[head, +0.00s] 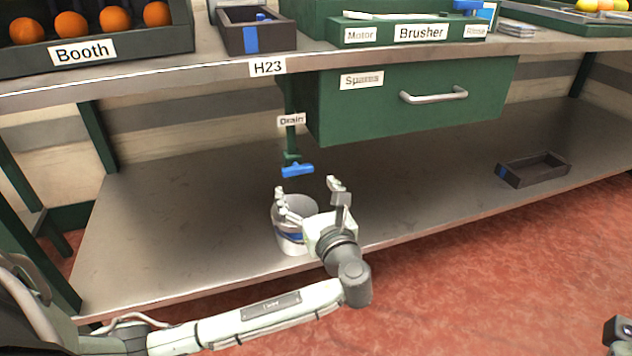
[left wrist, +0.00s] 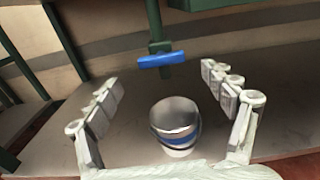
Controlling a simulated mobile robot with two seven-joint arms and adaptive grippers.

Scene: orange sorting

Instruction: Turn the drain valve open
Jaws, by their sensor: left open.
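The drain valve has a blue handle (head: 297,170) on a green pipe under the bench, below a "Drain" label (head: 291,120). The handle lies roughly crosswise to the pipe. In the left wrist view the blue handle (left wrist: 161,60) shows ahead, between the finger lines and beyond the tips. My left gripper (head: 307,186) is open and empty, just in front of and below the handle, apart from it. A white bucket (head: 291,241) with a blue band stands on the lower shelf, partly hidden behind the gripper; it also shows in the left wrist view (left wrist: 175,116).
A green "Spares" drawer (head: 420,100) with a metal handle hangs right of the pipe. A dark tray (head: 533,181) lies on the lower shelf (head: 430,190) at right. The bench edge (head: 200,72) runs above. The shelf between bucket and tray is clear.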

